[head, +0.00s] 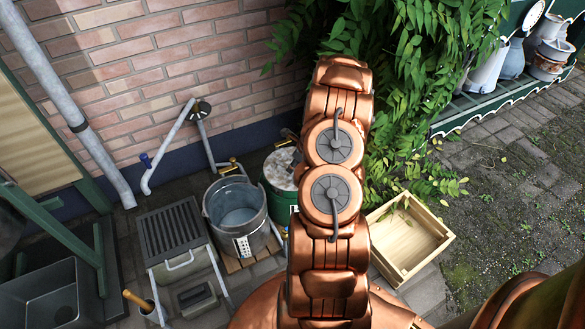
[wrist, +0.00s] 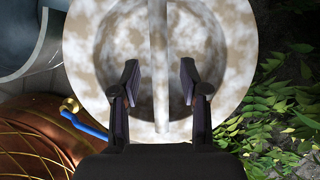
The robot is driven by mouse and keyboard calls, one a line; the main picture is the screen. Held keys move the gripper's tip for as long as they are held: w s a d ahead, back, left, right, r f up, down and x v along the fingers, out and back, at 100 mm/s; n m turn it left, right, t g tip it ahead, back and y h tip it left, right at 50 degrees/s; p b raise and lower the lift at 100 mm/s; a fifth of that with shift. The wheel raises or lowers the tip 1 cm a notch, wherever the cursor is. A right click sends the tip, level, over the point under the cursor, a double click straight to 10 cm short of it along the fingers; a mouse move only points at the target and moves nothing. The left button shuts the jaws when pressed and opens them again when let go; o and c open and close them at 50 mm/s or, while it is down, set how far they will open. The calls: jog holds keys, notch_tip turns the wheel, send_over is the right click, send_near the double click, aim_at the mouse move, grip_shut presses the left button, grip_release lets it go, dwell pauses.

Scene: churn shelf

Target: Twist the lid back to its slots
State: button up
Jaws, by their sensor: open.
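The round lid (wrist: 225,50) is whitish with brown mottling and fills the upper middle of the wrist view. A straight upright bar (wrist: 158,45) crosses its recessed centre. My gripper (wrist: 159,80) is open, with one finger on each side of the bar and a visible gap on both sides. In the head view the lid (head: 279,168) shows partly, on top of a dark green can (head: 281,200). My arm hides its right part and my gripper there. The slots cannot be made out.
A grey metal bucket (head: 214,209) stands just left of the can. A pale wooden crate (head: 446,240) lies to the right. Leafy vines (head: 425,80) hang behind the arm and reach near the lid. A brass tap with a blue lever (wrist: 78,118) is at the left in the wrist view.

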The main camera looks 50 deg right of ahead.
jog(key=v, duration=0.8)
jog(key=shift+r, duration=0.25)
jog(key=shift+s, duration=0.1)
jog(key=a+r+n+g+y+p, duration=0.1)
jog(key=a+r+n+p, duration=0.65)
jog(key=a+r, duration=0.7)
jog(key=a+r+n+g+y+p, duration=0.15)
jog(key=a+r+n+p, duration=0.55)
jog(key=a+r, duration=0.75)
jog(key=s+a+r+n+g+h+p, duration=0.1)
jog(key=s+a+r+n+p, duration=0.2)
jog(key=s+r+n+p, duration=0.2)
jog(key=s+a+r+n+g+h+p, duration=0.1)
jog(key=s+a+r+n+p, duration=0.3)
jog(key=s+r+n, duration=0.4)
jog(key=s+a+r+n+g+h+p, duration=0.1)
jog(key=s+a+r+n+p, duration=0.3)
jog(key=s+r, duration=0.8)
notch_tip(320, 180, up, 4)
jog(key=n+g+p, duration=0.1)
jog(key=n+p, duration=0.1)
jog(key=p, duration=0.1)
jog(key=shift+s, duration=0.3)
